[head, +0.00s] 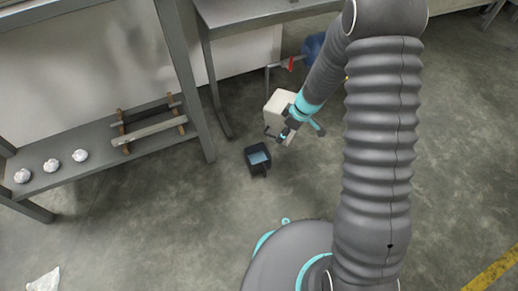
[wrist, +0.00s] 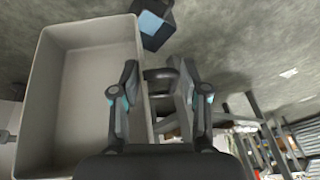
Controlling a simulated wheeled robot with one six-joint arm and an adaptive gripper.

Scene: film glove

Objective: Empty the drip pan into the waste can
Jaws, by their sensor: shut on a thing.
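The drip pan (wrist: 95,65) is a pale grey, rectangular open tray, large at the left of the wrist view. Its inside looks bare there. In the head view it is a pale box (head: 276,104), seemingly tipped up on its side, beside my gripper (head: 285,133). My gripper, also in the wrist view (wrist: 159,82), is shut on the pan's dark handle at its side. What seems to be the waste can (head: 257,160) is a small dark square container on the floor with light blue inside, just below and left of the pan. It also shows in the wrist view (wrist: 152,30).
A grey bench (head: 110,145) at left holds a wooden rack (head: 150,124) and several white crumpled lumps. A pipe with a red handle (head: 291,63) and a blue rounded object (head: 313,45) stand behind the pan. White crumpled material (head: 44,281) lies on otherwise open floor.

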